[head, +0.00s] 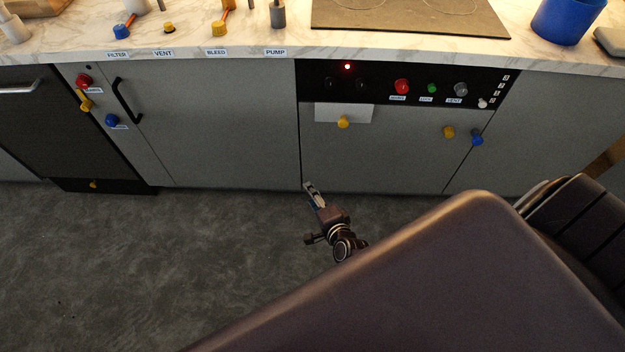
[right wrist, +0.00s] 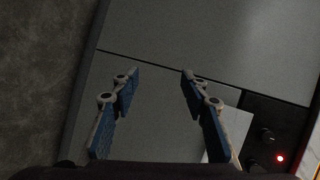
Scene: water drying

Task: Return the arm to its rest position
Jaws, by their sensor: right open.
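My right gripper (head: 313,193) is low in the middle of the head view, in front of the grey cabinet fronts and above the dark floor. In the right wrist view its two blue-padded fingers (right wrist: 158,112) stand wide apart with nothing between them. Behind them is a grey cabinet panel (right wrist: 200,45). Most of my right arm is hidden in the head view behind a large dark brown part of my own body. My left gripper does not show.
A marble counter (head: 200,35) runs along the top, with a dark cooktop (head: 410,15) and a blue bucket (head: 565,18). Below is a black control panel (head: 380,85) with a lit red light (head: 347,67) and several knobs. The grey floor (head: 130,270) at left is clear.

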